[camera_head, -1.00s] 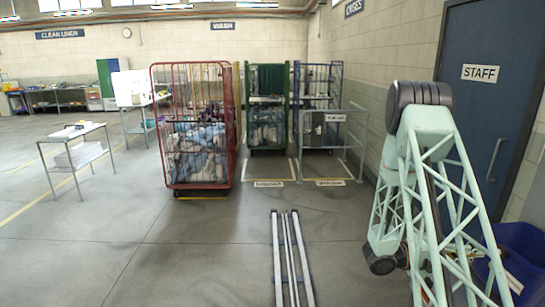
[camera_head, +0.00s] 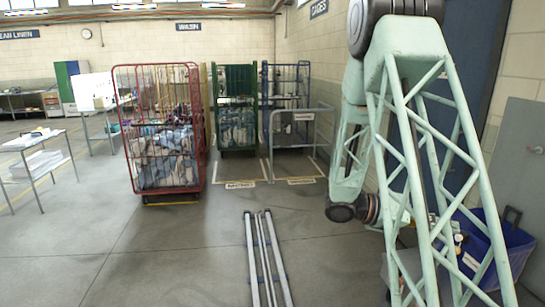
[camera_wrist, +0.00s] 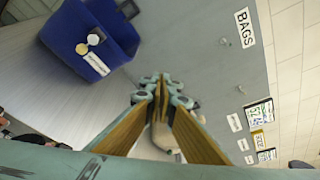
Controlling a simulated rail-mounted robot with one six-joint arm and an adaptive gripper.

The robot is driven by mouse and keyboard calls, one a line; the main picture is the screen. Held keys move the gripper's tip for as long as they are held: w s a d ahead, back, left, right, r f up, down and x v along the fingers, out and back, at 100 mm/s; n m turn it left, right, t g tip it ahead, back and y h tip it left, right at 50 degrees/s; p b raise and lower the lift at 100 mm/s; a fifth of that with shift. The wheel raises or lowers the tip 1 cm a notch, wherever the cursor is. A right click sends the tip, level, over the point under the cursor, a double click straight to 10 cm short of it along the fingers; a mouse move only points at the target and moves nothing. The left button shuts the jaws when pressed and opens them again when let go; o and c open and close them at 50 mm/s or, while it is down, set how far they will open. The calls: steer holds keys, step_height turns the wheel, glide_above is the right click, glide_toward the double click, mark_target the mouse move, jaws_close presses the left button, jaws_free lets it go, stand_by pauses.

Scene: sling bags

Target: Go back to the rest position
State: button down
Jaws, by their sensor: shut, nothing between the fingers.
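My gripper (camera_wrist: 160,82) shows in the wrist view with its two fingers drawn together at the tips and nothing between them. It hangs above a grey surface with a "BAGS" label (camera_wrist: 245,28); I cannot tell its height above it. In the head view my mint lattice arm stands folded at the right side, and the gripper itself cannot be made out there. No sling bag can be clearly made out in either current view.
A blue bin (camera_wrist: 88,38) lies near the gripper; a blue bin also shows behind my arm in the head view (camera_head: 503,240). A red cage (camera_head: 160,130), green cage (camera_head: 236,110) and blue cage (camera_head: 287,88) stand ahead. Floor rails (camera_head: 264,260) run forward. Floor around them is clear.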

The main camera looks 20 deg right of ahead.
steer(key=s+a+r+m+t+y, duration=0.3)
steer(key=s+a+m, duration=0.3)
steer(key=a, duration=1)
steer(key=s+a+r+m+t+y+b, duration=0.1)
steer(key=s+a+r+m+t+y, duration=0.3)
steer(key=a+m, duration=0.5)
steer(key=s+a+r+m+t+y+b, duration=0.1)
steer(key=s+a+r+m+t+y, duration=0.2)
steer(key=a, duration=2.1)
steer(key=shift+s+a+r+m+t+y, duration=0.25)
steer(key=shift+s+r+m+y, duration=0.55)
steer(key=shift+s+m+y, duration=1.65)
steer(key=shift+s+d+m+h, duration=0.1)
steer(key=shift+s+m+h, duration=0.15)
steer(key=shift+s+h, duration=0.15)
